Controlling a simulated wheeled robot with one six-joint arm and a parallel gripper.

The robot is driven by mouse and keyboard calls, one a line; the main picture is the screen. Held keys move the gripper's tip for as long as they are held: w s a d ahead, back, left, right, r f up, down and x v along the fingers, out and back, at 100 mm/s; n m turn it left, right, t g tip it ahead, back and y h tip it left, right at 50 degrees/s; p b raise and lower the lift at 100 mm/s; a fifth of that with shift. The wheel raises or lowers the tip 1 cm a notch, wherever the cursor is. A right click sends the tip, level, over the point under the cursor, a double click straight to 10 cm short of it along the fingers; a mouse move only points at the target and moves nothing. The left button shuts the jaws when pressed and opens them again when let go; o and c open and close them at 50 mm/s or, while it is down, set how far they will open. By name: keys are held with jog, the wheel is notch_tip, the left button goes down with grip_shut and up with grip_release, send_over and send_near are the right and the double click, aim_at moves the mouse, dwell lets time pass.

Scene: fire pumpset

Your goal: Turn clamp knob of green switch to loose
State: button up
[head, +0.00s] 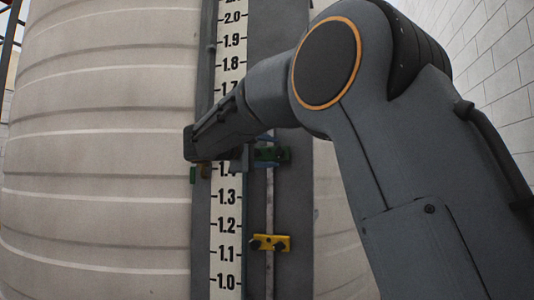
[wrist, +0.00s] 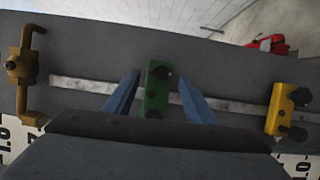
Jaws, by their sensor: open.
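I cannot tell which is the clamp knob. My gripper (wrist: 159,76) is open. Its two blue fingers stand to the left and right of the green switch, with visible gaps on both sides. In the head view the green switch (head: 278,155) shows just right of the ruler, partly behind my arm's end. My fingertips are mostly hidden there.
A yellow switch (head: 270,243) sits lower on the rail; it also shows right in the wrist view (wrist: 281,108). A brass fitting (wrist: 26,70) stands at the left there. The numbered ruler (head: 227,220) runs beside the large beige tank (head: 100,150).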

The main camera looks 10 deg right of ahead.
jog(key=shift+a, duration=0.1)
jog(key=b+v, duration=0.2)
jog(key=v, duration=0.5)
jog(key=shift+s+a, duration=0.15)
jog(key=shift+a, duration=0.15)
jog(key=shift+a, duration=0.1)
